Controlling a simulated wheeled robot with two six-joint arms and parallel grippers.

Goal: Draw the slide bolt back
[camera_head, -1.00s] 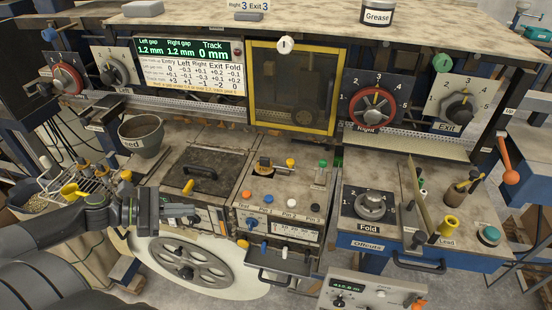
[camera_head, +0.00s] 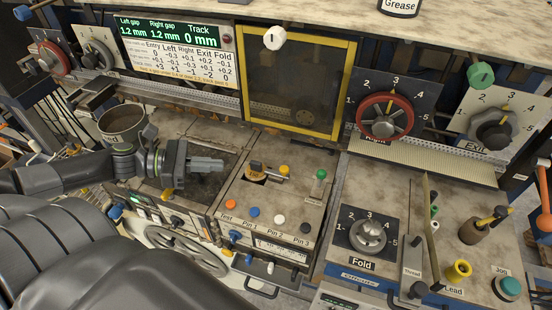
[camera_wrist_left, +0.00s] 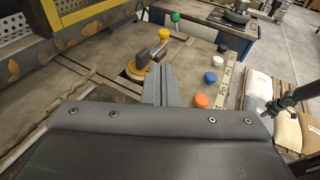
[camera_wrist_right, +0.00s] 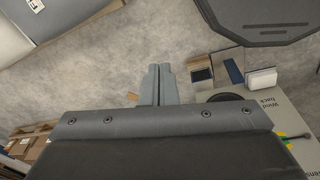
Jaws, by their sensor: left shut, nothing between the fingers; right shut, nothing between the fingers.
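No part is labelled as the slide bolt, so I cannot tell for certain which it is. On the middle panel, a brass-coloured fitting (camera_head: 257,168) has a short bar and a yellow knob (camera_head: 284,170) beside it; the fitting also shows in the left wrist view (camera_wrist_left: 138,66). A green-knobbed lever (camera_head: 320,175) stands to their right. My left gripper (camera_head: 221,164) is shut and empty, just left of the brass fitting and apart from it in the head view. In the left wrist view its fingertips (camera_wrist_left: 159,68) point toward the fitting. My right gripper (camera_wrist_right: 160,67) is shut and empty above the floor.
Orange, blue, white and black buttons (camera_head: 279,219) line the panel's front. The yellow-framed window (camera_head: 297,85) rises behind. The Fold dial (camera_head: 368,235) stands to the right. A grey bowl (camera_head: 122,123) sits near my left wrist.

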